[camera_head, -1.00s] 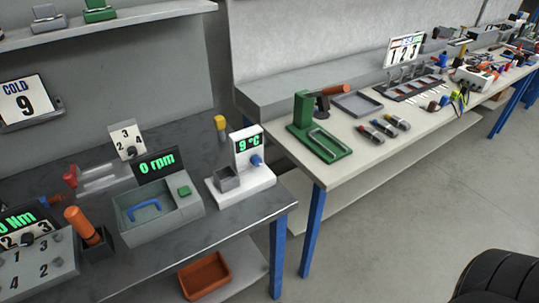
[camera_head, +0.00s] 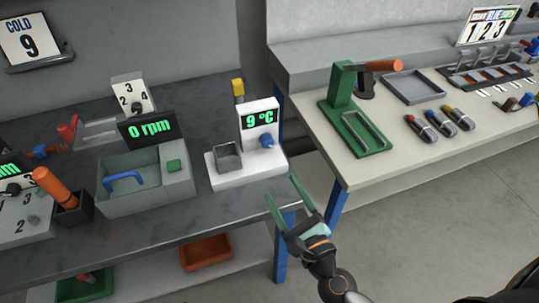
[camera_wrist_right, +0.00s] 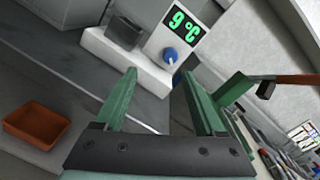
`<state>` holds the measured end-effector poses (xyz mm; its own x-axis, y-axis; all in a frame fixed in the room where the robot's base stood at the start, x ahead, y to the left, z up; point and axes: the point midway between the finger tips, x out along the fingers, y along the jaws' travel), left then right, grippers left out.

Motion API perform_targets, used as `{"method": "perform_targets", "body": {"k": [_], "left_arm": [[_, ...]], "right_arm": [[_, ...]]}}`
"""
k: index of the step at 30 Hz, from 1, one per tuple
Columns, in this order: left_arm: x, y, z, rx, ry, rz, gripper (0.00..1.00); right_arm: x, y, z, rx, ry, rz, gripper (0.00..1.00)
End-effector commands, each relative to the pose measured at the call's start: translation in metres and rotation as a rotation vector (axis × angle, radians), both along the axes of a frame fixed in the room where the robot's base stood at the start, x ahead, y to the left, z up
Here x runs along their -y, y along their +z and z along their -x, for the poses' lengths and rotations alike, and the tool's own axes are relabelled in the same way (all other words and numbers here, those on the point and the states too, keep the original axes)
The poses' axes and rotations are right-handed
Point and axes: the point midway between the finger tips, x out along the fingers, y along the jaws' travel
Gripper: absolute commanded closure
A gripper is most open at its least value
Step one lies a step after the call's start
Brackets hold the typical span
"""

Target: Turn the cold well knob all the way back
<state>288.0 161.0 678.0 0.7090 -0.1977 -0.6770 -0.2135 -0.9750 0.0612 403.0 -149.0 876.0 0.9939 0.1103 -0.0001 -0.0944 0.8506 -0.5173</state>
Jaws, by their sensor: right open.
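The cold well (camera_head: 230,172) is a white unit on the dark bench with a grey square well and an upright panel. Its green display (camera_head: 258,119) reads 9 °C. The blue knob (camera_head: 267,141) is on the panel below the display. In the right wrist view the knob (camera_wrist_right: 170,54) is beyond the fingers, between them and apart from them. My right gripper (camera_head: 286,194) is open and empty, in front of and below the knob, near the bench's front edge. My left gripper is not in view.
A card (camera_head: 25,40) reading COLD 9 hangs at the upper left. The 0 rpm unit (camera_head: 148,185) stands left of the cold well. A green press (camera_head: 352,118) stands on the pale bench to the right. A gap separates the benches.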

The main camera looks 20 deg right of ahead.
Motion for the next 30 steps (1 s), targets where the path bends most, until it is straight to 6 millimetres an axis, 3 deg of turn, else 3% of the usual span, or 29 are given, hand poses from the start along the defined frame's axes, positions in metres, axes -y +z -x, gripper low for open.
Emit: {"method": "perform_targets", "body": {"k": [3,7,14,30], "left_arm": [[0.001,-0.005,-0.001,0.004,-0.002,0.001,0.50],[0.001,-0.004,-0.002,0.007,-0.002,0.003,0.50],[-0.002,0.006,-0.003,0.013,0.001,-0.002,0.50],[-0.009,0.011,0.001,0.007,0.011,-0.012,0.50]], "right_arm": [[0.007,0.001,-0.005,-0.015,-0.050,-0.247,0.29],[0.011,0.002,-0.009,-0.026,-0.074,-0.368,0.29],[0.011,0.005,-0.032,-0.026,-0.078,-0.386,0.29],[0.008,0.002,-0.119,-0.027,-0.076,-0.381,0.29]]}}
